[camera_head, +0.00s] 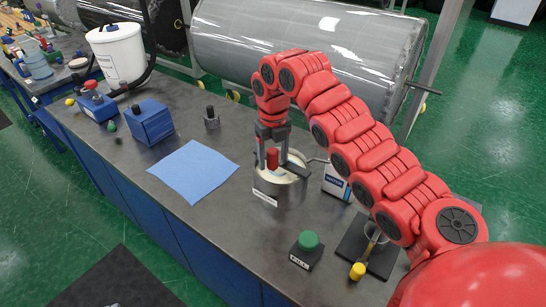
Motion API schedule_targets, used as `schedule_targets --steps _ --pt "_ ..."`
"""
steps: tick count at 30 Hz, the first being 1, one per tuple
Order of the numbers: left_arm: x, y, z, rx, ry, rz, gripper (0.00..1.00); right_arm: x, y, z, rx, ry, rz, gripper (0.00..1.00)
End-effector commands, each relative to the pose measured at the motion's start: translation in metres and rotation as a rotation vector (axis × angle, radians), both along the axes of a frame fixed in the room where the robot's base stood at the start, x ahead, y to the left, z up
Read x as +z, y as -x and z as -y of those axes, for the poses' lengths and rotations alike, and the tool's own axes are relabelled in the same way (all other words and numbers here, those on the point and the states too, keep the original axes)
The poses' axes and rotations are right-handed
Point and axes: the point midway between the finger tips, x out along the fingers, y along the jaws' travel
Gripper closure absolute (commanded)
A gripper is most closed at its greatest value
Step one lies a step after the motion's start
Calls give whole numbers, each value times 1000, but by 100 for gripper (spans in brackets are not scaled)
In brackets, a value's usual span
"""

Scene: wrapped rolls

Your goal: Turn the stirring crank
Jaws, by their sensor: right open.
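A metal pot (266,194) with pale contents stands on the grey bench, with a white label on its side. The stirring crank's red upright handle (272,159) shows over the pot's left part. My right gripper (273,152) points down over the pot from the red arm. It is open, with its fingers close around the red handle; I cannot tell whether they touch it. The rest of the crank is mostly hidden by the gripper. My left gripper is not in view.
A blue sheet (194,171) lies left of the pot. A green button on a black base (307,246) stands in front, and a dark stand with a yellow knob (358,270) is front right. A white-blue box (335,182) is right of the pot. A large wrapped roll (300,45) lies behind.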

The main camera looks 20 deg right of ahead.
Motion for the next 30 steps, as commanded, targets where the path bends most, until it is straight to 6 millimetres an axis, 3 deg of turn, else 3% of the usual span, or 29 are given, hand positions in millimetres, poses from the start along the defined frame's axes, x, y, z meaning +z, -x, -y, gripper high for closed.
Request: schedule_targets --steps 6,9,18,24,30 --pt "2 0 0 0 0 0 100 30 -1 1 -1 6 5 31" --pt "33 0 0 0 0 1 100 68 -1 0 1 3 4 31" --pt "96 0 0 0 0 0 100 130 0 0 1 0 2 31" --pt "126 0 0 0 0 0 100 160 0 0 0 0 2 31" --pt "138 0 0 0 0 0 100 171 0 0 0 0 1 31"
